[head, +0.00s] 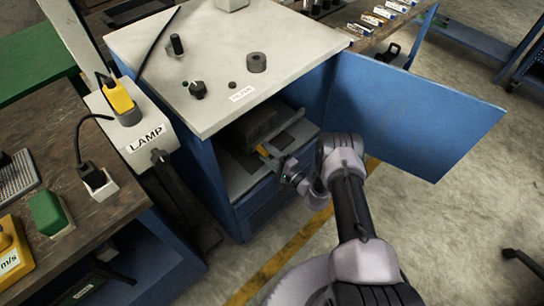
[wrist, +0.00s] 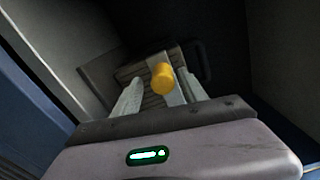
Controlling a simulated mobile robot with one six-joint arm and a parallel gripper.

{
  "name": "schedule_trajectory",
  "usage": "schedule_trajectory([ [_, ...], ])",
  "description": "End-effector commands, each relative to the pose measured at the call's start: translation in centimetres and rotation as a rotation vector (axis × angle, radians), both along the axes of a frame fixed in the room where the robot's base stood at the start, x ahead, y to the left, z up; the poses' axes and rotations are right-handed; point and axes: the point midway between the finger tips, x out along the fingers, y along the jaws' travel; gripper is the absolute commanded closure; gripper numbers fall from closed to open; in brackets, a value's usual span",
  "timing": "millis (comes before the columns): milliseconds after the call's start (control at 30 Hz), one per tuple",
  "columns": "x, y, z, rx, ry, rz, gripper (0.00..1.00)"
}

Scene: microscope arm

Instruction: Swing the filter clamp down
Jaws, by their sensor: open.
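The filter clamp shows in the head view as a pale bar (head: 286,132) inside the open cabinet, with a yellow-orange grip (head: 263,151) at its near end. The yellow grip (wrist: 163,78) also shows in the wrist view, between the two pale fingers and nearer the right one. A dark ribbed filter block (wrist: 150,97) lies behind it, also visible in the head view (head: 252,126). My gripper (wrist: 160,90) is open, its fingers on either side of the grip. I cannot tell whether either finger touches it. In the head view, my gripper (head: 273,160) is at the cabinet mouth.
The cabinet's blue door (head: 410,115) stands open to the right of my arm. The cabinet's pale top (head: 225,60) overhangs the opening. A lamp unit (head: 135,125) and a wooden bench (head: 60,160) stand at the left.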

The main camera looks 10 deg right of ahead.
Motion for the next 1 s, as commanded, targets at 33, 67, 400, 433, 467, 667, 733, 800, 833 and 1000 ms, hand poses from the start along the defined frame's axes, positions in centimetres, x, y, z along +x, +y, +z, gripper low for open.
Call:
schedule_trajectory([
  [33,-0.3,-0.3,0.1,0.0,0.002,-0.002,0.5],
  [67,-0.6,-0.5,0.2,-0.001,0.003,-0.003,0.5],
  [400,-7.9,-6.0,0.5,0.003,0.004,-0.009,0.5],
  [433,-8.7,-6.6,0.6,0.001,0.003,-0.009,0.5],
  [467,-9.5,-7.1,0.5,0.003,0.004,-0.009,0.5],
  [667,-13.0,-9.6,0.2,0.0,0.001,-0.005,0.5],
  [733,-13.6,-10.0,0.2,0.0,0.001,-0.004,0.5],
  [800,-13.9,-10.2,0.1,0.001,0.001,-0.002,0.5],
  [833,-14.0,-10.2,0.1,0.001,0.001,-0.002,0.5],
  [1000,-14.0,-10.2,0.0,0.001,0.001,-0.001,0.5],
])
